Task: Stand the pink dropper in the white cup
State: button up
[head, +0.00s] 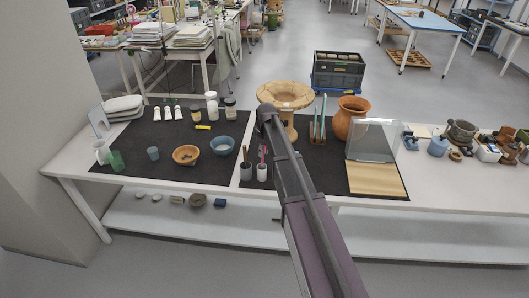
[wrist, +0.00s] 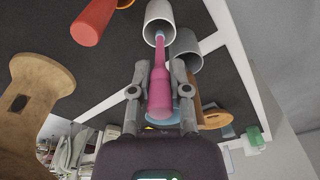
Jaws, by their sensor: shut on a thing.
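The pink dropper (wrist: 159,88) is held between the two fingers of my gripper (wrist: 158,70) in the wrist view. Its narrow pale tip points at the mouth of the white cup (wrist: 157,10); whether the tip is inside or just above the rim is hard to tell. A grey cup (wrist: 190,52) stands right beside the white cup. In the head view the white cup (head: 262,173) stands upright on the dark mat, just left of my arm, with a bit of pink above it. My gripper is mostly hidden behind my arm there.
In the head view the grey cup (head: 247,173) is left of the white one. A blue bowl (head: 222,147) and an orange bowl (head: 186,155) lie farther left. A wooden pedestal dish (head: 284,93), an orange vase (head: 349,118) and a clear panel (head: 374,140) stand behind and right.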

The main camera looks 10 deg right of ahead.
jog(key=shift+f+b, duration=2.6)
jog(key=shift+f, duration=0.2)
jog(key=o, duration=0.9)
jog(key=shift+c, duration=0.2)
jog(key=shift+w+r, duration=0.1)
